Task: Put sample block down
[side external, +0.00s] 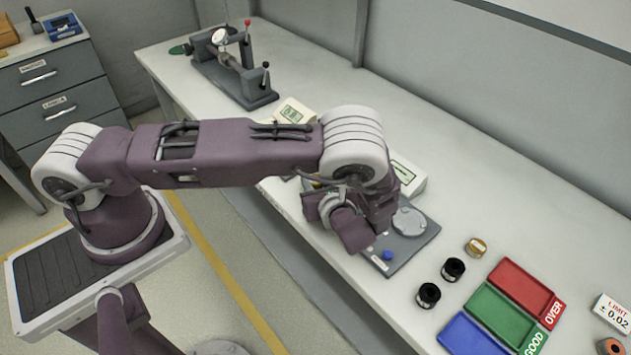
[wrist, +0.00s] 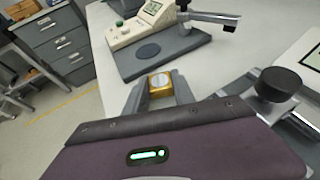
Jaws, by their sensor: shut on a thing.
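The sample block, a small gold block with a round silvery top (wrist: 160,80), sits between the two grey fingers of my gripper (wrist: 160,91) in the wrist view. The fingers are shut on it, one on either side. In the side external view my arm reaches over the bench's front edge, and my wrist hides the fingertips and the block. I cannot tell how high the block is above the surface below it.
A grey plate with a round metal disc (side external: 408,222) is right beside my wrist. Two black cylinders (side external: 453,269), a brass cylinder (side external: 476,247), and red (side external: 525,287), green (side external: 500,314) and blue (side external: 468,337) trays lie to the right. A grey bench device (side external: 235,67) stands behind.

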